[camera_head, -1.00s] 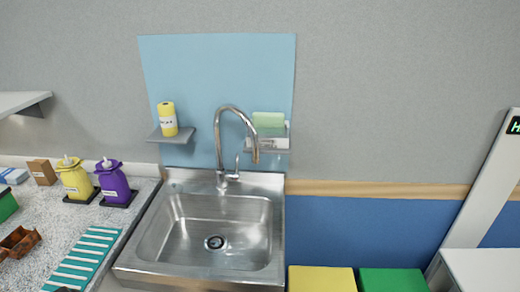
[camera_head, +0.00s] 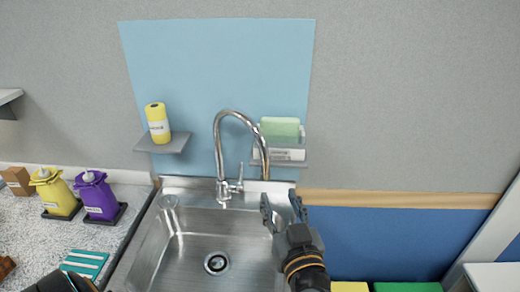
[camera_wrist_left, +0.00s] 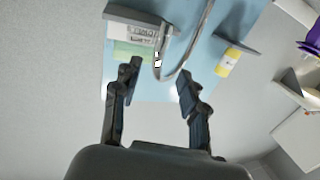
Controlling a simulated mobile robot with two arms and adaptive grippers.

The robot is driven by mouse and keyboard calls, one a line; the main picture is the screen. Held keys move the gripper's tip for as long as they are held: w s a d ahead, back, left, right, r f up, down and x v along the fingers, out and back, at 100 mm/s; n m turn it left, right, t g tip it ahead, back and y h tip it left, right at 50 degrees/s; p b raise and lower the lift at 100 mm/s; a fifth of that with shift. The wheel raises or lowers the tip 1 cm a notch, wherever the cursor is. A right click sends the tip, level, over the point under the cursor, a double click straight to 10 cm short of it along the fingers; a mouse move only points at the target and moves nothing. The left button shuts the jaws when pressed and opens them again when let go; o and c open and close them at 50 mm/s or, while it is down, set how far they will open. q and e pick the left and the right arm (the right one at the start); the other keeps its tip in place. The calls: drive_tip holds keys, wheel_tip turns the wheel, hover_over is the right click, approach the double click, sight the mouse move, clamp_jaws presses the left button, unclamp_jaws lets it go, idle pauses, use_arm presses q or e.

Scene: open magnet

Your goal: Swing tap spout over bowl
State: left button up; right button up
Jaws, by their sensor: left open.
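The chrome gooseneck tap (camera_head: 219,150) stands behind the steel sink bowl (camera_head: 190,255). Its spout (camera_head: 262,155) arches to the right, with the outlet near the bowl's right side. My left gripper (camera_head: 281,203) is open and empty, with its fingers pointing up just below and right of the outlet. In the left wrist view, the spout end (camera_wrist_left: 158,60) appears between the open fingertips of the left gripper (camera_wrist_left: 159,70). I cannot tell whether they touch it. A small lever (camera_head: 239,176) sits at the tap's base. My right gripper is not in view.
A shelf with a green sponge (camera_head: 280,128) is close behind the spout. Yellow (camera_head: 58,192) and purple (camera_head: 97,195) dispensers stand on the left counter.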

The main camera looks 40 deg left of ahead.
sight(267, 165)
use_arm(q)
drive_tip(key=p+x, duration=0.2)
drive_tip(key=x, duration=0.1)
drive_tip(key=r+p+x, duration=0.1)
drive_tip(key=x, duration=0.2)
drive_tip(key=shift+w+a+r+p, duration=0.2)
drive_tip(key=shift+w+a+p, duration=0.05)
drive_tip(key=shift+a+p, duration=0.1)
drive_tip(key=p+x, duration=0.2)
drive_tip(key=x, duration=0.3)
drive_tip(key=shift+w+a+f, duration=0.15)
drive_tip(key=shift+a, duration=0.1)
drive_tip(key=shift+w+a+f, duration=0.1)
drive_tip(key=shift+w+a, duration=0.2)
clamp_jaws()
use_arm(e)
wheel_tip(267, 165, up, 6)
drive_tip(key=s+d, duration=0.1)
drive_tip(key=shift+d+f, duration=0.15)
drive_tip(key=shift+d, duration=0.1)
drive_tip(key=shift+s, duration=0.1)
